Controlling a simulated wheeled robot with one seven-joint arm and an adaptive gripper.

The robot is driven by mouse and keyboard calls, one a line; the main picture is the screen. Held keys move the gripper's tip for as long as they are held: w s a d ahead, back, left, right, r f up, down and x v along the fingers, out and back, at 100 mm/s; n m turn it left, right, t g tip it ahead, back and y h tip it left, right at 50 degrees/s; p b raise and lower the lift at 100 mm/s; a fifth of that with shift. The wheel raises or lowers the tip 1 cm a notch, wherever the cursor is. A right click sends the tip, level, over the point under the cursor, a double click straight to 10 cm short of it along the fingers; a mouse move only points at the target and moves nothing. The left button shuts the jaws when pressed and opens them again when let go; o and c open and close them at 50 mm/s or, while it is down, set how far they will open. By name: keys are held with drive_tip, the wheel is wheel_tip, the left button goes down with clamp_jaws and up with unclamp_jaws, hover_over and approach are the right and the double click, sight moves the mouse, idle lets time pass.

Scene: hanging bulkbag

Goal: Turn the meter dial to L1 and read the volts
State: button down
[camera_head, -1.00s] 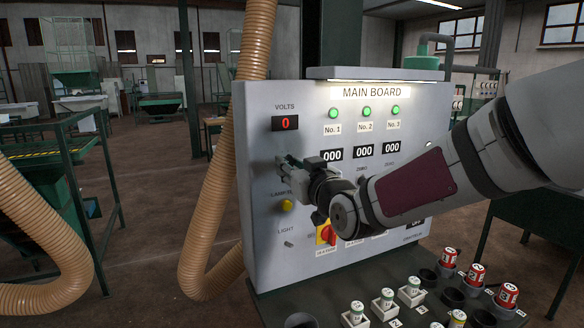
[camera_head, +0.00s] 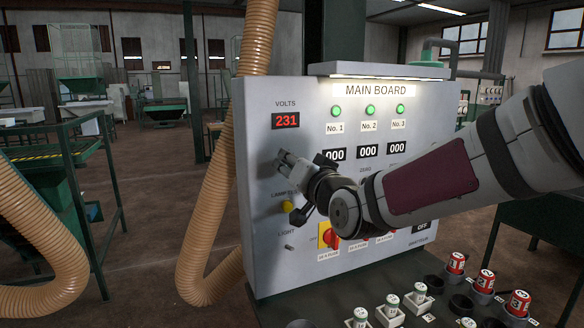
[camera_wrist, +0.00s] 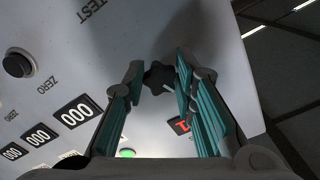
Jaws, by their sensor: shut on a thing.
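The main board (camera_head: 262,235) is a grey upright panel. Its VOLTS display (camera_head: 286,121) is at the upper left and reads 231 in red. In the wrist view a finger partly covers this red display (camera_wrist: 180,126). The meter dial (camera_wrist: 158,76) is a dark lobed knob with a white pointer line, seen between my fingertips. My gripper (camera_head: 284,160) is at the panel face below the VOLTS display, shut on the dial, and hides it in the head view. The dial's position labels, L1 included, cannot be read.
Green lamps No. 1 to No. 3 (camera_head: 370,110) sit above counters reading 000 (camera_head: 367,152). A yellow lamp-test button (camera_head: 287,207) and a red-yellow switch (camera_head: 328,236) are below my gripper. Fuses (camera_head: 391,305) stand in front of the panel. A tan hose (camera_head: 215,220) hangs at left.

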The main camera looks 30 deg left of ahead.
drive_tip(key=shift+m, duration=0.3)
drive_tip(key=c, duration=1.3)
unclamp_jaws()
drive_tip(key=shift+d, duration=0.1)
drive_tip(key=v, duration=1.2)
